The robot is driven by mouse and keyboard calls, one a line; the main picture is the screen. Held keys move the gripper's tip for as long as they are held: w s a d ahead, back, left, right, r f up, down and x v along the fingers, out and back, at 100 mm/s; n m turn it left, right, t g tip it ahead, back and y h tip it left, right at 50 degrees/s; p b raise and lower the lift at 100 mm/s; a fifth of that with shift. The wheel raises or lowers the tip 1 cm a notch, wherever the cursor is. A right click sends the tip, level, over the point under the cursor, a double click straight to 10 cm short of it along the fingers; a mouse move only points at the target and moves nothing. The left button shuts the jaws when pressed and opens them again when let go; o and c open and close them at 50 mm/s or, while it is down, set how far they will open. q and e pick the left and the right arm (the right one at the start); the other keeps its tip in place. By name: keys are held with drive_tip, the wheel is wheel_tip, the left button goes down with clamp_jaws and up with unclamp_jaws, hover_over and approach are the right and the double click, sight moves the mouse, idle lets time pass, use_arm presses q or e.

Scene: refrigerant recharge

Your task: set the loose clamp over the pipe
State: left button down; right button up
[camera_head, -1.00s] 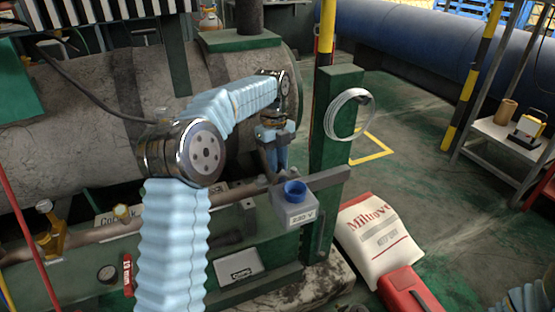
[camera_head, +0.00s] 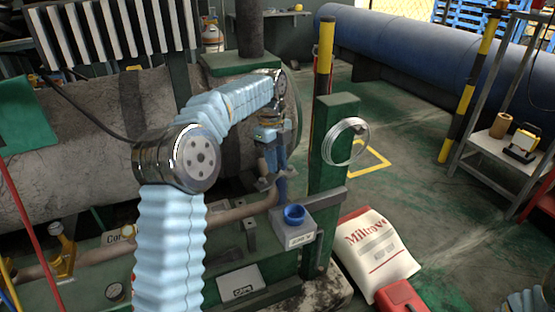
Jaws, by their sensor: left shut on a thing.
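My left gripper (camera_head: 273,178) points down over the right end of the pipe (camera_head: 225,215), beside the green post. It is shut on a small grey piece, which looks like the loose clamp (camera_head: 264,184), at or just above the pipe. The fingers hide part of it, and I cannot tell whether it touches the pipe. The pale brown pipe runs from the lower left up to the gripper. My right gripper is not in view; only part of my right arm shows at the lower right corner.
A grey box with a blue socket (camera_head: 293,213) stands close to the right of the gripper. A white sack (camera_head: 375,248) and a red case (camera_head: 400,298) lie at the right.

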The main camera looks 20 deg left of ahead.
use_arm(q)
drive_tip(key=n, duration=0.3)
drive_tip(key=a+n, duration=0.1)
drive_tip(key=n, duration=0.1)
drive_tip(key=shift+f+t, duration=0.3)
drive_tip(key=shift+f, duration=0.1)
drive_tip(key=n, duration=0.3)
drive_tip(key=shift+a+f+n, duration=0.25)
drive_tip(key=shift+a+n, duration=0.05)
drive_tip(key=a+f+m+b, duration=0.1)
drive_tip(key=a+f+m, duration=0.1)
drive_tip(key=m, duration=0.7)
drive_tip(key=s+a+f+m+g+y+b, duration=0.1)
drive_tip(key=f+m, duration=0.4)
drive_tip(key=m, duration=0.5)
drive_tip(key=s+a+f+m+y+b, duration=0.1)
drive_tip(key=a+m, duration=0.4)
drive_tip(key=m, duration=0.5)
drive_tip(key=shift+a+f+b, duration=0.2)
drive_tip(key=shift+f+b, duration=0.6)
drive_tip(key=shift+f, duration=0.55)
